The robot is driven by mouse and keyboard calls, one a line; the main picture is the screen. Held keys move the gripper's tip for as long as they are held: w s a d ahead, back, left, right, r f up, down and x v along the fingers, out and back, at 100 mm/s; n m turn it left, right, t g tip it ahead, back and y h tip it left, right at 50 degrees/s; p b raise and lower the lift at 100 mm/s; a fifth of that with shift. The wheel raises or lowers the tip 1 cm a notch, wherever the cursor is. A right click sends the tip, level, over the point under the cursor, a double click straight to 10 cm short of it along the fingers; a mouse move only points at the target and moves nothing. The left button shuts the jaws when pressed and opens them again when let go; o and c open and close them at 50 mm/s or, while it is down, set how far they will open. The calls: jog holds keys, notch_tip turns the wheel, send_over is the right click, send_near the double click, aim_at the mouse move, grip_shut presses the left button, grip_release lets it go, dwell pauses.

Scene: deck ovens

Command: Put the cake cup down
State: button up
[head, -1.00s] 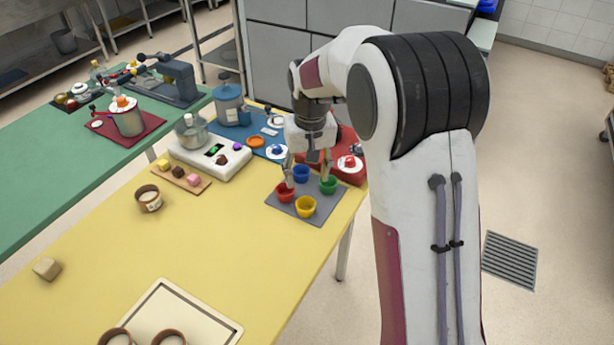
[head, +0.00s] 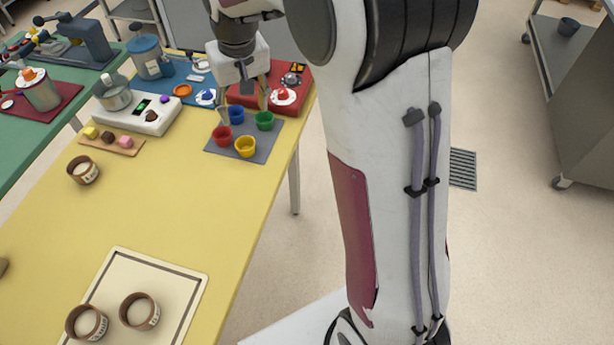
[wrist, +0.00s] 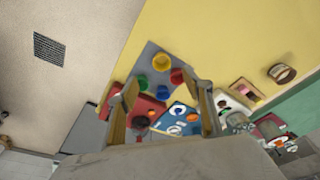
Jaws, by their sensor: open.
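Two brown cups with pale filling, likely cake cups, stand upright on the cream tray (head: 185,283): a left one (head: 87,323) and a right one (head: 140,311). A third brown cup (head: 83,170) stands on the yellow table farther back, and one brown cup shows in the wrist view (wrist: 282,73). My gripper (head: 244,108) is open and empty, pointing down above the back of the grey mat, far from the brown cups. In the wrist view its fingers (wrist: 166,100) are spread with nothing held between them.
Red (head: 222,136), yellow (head: 245,146), blue (head: 236,115) and green (head: 264,121) cups stand on the grey mat (head: 221,149) below my gripper. A scale (head: 138,117) and sweets board (head: 125,150) lie left. The table's middle is clear.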

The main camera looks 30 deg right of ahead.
jog(key=s+r+t, duration=0.1)
jog(key=s+r, duration=0.3)
jog(key=s, duration=0.3)
jog(key=s+r+t, duration=0.1)
jog(key=s+r, duration=0.4)
jog(key=s, duration=0.2)
jog(key=s+f+t, duration=0.1)
jog(key=s, duration=1.3)
jog(key=shift+s+f+t, duration=0.15)
jog(key=shift+s+t, duration=0.05)
jog(key=shift+t, duration=0.1)
jog(key=shift+o, duration=0.6)
